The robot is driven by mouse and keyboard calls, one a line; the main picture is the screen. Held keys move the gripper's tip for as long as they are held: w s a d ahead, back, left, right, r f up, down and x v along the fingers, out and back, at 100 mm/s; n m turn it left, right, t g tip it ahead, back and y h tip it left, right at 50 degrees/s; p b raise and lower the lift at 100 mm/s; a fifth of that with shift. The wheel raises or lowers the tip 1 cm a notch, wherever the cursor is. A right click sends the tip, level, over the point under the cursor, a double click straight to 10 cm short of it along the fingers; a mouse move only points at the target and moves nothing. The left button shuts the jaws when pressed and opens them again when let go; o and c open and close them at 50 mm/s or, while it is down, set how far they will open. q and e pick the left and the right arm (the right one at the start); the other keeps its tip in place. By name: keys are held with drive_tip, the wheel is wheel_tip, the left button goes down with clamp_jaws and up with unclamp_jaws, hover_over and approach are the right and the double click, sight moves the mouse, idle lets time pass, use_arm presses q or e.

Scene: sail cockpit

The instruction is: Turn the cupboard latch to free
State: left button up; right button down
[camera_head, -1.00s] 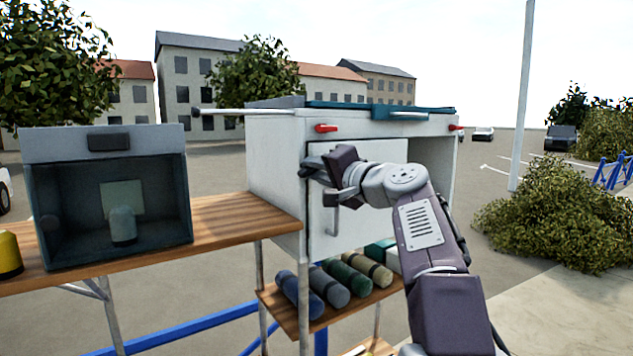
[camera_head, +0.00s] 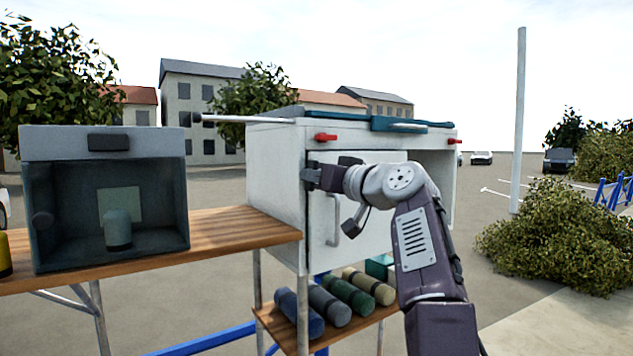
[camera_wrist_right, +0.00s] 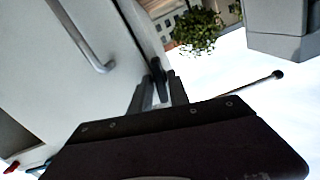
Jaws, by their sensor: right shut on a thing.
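The white cupboard (camera_head: 275,170) stands on the right with its door (camera_head: 370,230) closed. The door has a grey bar handle (camera_head: 336,222), also seen in the right wrist view (camera_wrist_right: 82,38). My right gripper (camera_head: 310,176) is at the door's upper left edge. In the right wrist view, its fingers (camera_wrist_right: 159,93) are shut on the small dark latch (camera_wrist_right: 157,70) beside the door edge. The latch's exact angle is hard to tell, since the fingers hide part of it. My left gripper is not in view.
Red levers (camera_head: 325,138) sit on the cupboard's top edge. A dark open box (camera_head: 105,142) stands on the wooden counter (camera_head: 235,227) to the left. Several rolls (camera_head: 347,294) lie on the shelf below the cupboard. A bush (camera_head: 545,235) is at the right.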

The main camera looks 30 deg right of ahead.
drive_tip(key=shift+n, duration=1.2)
drive_tip(key=c, duration=1.4)
unclamp_jaws()
drive_tip(key=shift+c, duration=0.2)
drive_tip(key=s+b, duration=0.4)
drive_tip(key=s, duration=0.5)
drive_tip(key=shift+d, duration=0.35)
drive_tip(key=shift+w, duration=0.1)
